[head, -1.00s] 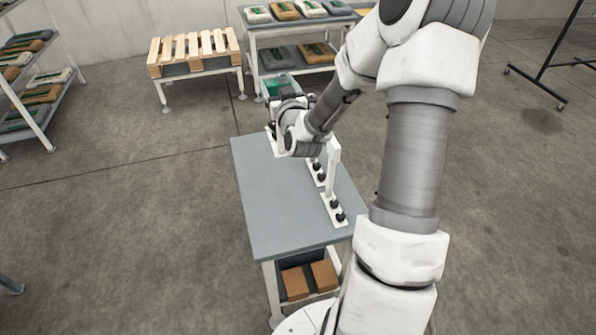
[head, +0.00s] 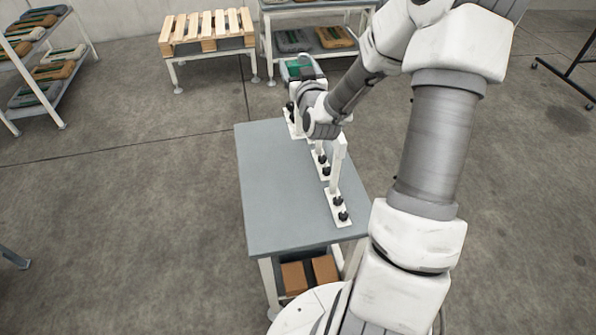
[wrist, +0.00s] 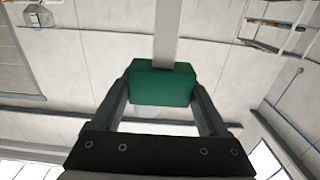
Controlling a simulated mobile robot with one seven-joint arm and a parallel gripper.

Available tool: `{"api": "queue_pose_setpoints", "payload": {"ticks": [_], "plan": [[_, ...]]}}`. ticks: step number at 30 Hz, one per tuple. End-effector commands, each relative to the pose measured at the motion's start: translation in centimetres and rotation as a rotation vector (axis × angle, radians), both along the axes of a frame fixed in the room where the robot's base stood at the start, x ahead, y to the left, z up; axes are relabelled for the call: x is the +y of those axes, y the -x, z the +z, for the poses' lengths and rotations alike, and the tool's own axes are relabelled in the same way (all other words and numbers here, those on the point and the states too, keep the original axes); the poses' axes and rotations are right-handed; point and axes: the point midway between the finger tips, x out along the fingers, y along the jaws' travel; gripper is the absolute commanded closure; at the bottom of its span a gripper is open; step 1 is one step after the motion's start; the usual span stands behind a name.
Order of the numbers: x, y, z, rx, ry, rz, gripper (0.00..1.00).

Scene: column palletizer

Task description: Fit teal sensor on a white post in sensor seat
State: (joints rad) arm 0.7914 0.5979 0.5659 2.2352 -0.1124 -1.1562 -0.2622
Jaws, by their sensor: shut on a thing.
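The teal sensor (wrist: 162,84) is a green-teal block between the two fingers of my gripper (wrist: 162,100) in the wrist view, which are shut on it. A white post (wrist: 166,30) runs from the block to the top of that view. In the head view the sensor (head: 299,68) shows at the table's far end, partly behind my gripper (head: 305,82). White brackets with black knobs line the table's right side: a near one (head: 338,207), a middle one (head: 320,160) and a far one (head: 291,121) beside my wrist. I cannot tell which is the sensor seat, or whether the post touches it.
The grey table (head: 280,190) is bare on its left and middle. Brown boxes (head: 293,277) sit on its lower shelf. A pallet on a stand (head: 207,45) and racks with bags (head: 45,65) stand beyond open floor.

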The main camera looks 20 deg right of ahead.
Motion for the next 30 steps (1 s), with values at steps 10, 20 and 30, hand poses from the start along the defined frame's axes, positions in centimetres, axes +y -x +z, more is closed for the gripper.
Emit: {"api": "queue_pose_setpoints", "payload": {"ticks": [10,20,30], "plan": [[0.0,0.0,-6.0,-0.003,0.002,0.000,1.00],[0.0,0.0,-8.1,-0.002,0.000,0.000,1.00],[0.0,0.0,-12.7,0.000,-0.002,0.000,1.00]]}}
